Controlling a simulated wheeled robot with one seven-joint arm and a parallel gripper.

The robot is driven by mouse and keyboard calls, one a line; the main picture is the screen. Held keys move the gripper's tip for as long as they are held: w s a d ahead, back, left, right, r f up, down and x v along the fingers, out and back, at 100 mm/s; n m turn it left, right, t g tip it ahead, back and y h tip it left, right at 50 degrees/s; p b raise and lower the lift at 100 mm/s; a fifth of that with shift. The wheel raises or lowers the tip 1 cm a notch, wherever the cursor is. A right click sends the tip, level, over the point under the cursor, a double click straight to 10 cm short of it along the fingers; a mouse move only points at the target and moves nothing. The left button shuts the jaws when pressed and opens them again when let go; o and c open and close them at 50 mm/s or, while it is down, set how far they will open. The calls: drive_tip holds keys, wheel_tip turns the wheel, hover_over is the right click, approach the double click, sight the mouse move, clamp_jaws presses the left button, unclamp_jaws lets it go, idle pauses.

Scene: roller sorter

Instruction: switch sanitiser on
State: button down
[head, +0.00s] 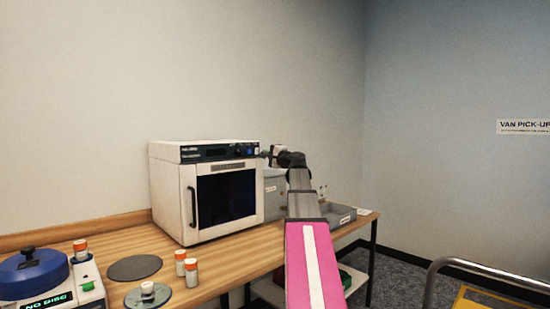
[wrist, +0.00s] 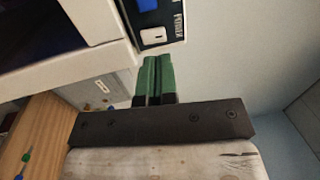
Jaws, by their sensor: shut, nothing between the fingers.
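The sanitiser appears to be the white cabinet (head: 172,195) with a dark glass door, standing on the wooden bench. Its door is closed, and a dark control strip with a display and a blue knob (head: 239,152) runs along its top front. In the wrist view, a white rocker switch (wrist: 158,36) sits on a dark panel beside lettering that seems to read POWER. My gripper (wrist: 157,60) has green fingers, shut and empty, with tips just below that switch in the picture. I cannot tell whether they touch the panel. In the head view my gripper (head: 266,154) is at the cabinet's upper right corner.
The wooden bench (head: 232,268) also holds a blue-lidded device (head: 32,270), a dark round disc (head: 135,267) and several orange-capped vials (head: 191,272). Grey bins (head: 340,216) stand right of the cabinet. A metal rail (head: 480,264) is at the lower right.

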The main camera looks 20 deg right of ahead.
sight(257, 149)
drive_tip(key=shift+x, duration=2.45)
drive_tip(key=shift+w+r+g, duration=0.25)
drive_tip(key=shift+w+g, duration=0.1)
drive_tip(key=shift+g, duration=0.25)
drive_tip(key=shift+w+a+r+g+h, duration=0.1)
drive_tip(key=shift+w+r+g+h, duration=0.05)
drive_tip(key=shift+g+h, duration=0.4)
drive_tip(key=shift+s, duration=0.3)
drive_tip(key=v, duration=1.4)
drive_tip(key=shift+r, duration=0.2)
